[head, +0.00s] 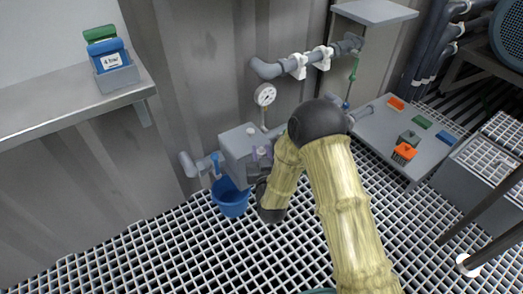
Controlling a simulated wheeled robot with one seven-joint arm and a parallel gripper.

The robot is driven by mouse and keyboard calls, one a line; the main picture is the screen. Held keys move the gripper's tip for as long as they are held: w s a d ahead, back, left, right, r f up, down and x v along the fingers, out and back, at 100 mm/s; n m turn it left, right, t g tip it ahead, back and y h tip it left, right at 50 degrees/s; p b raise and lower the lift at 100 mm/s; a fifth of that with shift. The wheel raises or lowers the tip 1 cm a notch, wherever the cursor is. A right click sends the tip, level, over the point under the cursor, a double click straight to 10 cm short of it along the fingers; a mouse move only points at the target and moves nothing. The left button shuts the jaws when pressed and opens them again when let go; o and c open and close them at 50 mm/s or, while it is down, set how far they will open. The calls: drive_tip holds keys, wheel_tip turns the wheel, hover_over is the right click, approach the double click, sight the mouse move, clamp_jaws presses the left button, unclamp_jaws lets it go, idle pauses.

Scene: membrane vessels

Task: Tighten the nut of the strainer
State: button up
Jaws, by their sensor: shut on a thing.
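The strainer appears to be part of the grey block-shaped unit (237,143) on the pipe line at the wall, with white round caps on top. My arm bends over from the right, and its dark wrist hangs low beside the unit. My gripper (262,156) is at the unit's right front, small and partly hidden by my wrist. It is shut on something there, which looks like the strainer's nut. The nut itself is too small and covered to make out.
A blue bucket (230,197) stands under the unit on the grating floor. A pressure gauge (265,95) rises behind it. A grey table (373,131) with coloured blocks is at right. A wall shelf (60,112) at upper left holds blue and green items.

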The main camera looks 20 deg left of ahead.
drive_tip(key=m+h+p, duration=0.1)
drive_tip(key=m+h, duration=0.1)
drive_tip(key=h, duration=0.2)
drive_tip(key=m+t+h+p, duration=0.1)
drive_tip(key=m+h, duration=0.2)
drive_tip(key=shift+s+a+r+t+h+p, duration=0.1)
drive_tip(key=shift+t+h+p, duration=0.2)
drive_tip(key=shift+h+p, duration=0.1)
drive_tip(key=shift+m+h+p, duration=0.5)
drive_tip(key=shift+m+h, duration=0.5)
drive_tip(key=shift+h, duration=0.5)
drive_tip(key=shift+c, duration=0.2)
drive_tip(key=shift+o, duration=0.2)
drive_tip(key=o, duration=1)
drive_tip(key=shift+c, duration=0.2)
drive_tip(key=s+a+p, duration=0.3)
drive_tip(key=s+p, duration=0.4)
drive_tip(key=s, duration=1)
drive_tip(key=shift+a, duration=0.15)
